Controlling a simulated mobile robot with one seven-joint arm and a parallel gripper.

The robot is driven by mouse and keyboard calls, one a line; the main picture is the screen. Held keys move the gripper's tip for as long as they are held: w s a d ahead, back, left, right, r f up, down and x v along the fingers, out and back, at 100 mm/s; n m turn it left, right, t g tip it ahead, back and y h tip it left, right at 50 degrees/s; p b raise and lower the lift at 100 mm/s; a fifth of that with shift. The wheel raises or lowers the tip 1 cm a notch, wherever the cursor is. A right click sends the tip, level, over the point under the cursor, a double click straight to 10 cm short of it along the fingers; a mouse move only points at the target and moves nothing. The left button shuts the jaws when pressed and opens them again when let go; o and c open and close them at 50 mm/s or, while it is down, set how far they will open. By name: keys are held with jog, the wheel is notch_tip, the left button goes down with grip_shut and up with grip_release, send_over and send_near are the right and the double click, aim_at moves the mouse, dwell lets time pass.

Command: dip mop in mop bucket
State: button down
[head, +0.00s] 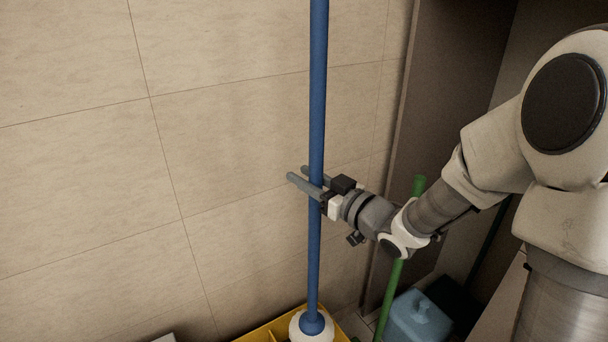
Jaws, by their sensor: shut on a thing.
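The mop (317,110) has a long blue handle that stands nearly upright in the middle of the head view. Its top runs out of the picture. Its lower end has a blue socket and a white round head (297,326), partly cut off by the bottom edge. The yellow mop bucket (255,336) shows only in part at the bottom, around the mop head. I cannot tell how deep the head is in it. My gripper (306,184) comes from the right and is shut on the blue handle, well above the bucket.
A green pole (388,297) leans behind my wrist. A light blue container (418,318) stands on the floor at the lower right, beside a dark object. A tiled wall (90,150) is close behind the mop. A small pale object (165,338) shows at the bottom left.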

jog(key=shift+w+d+r, duration=0.2)
jog(key=shift+d+r, duration=0.05)
jog(key=shift+d, duration=0.05)
notch_tip(320, 180, down, 28)
jog(key=b, duration=1.6)
jog(key=shift+b, duration=0.4)
jog(key=shift+f, duration=1.05)
dwell(0.6)
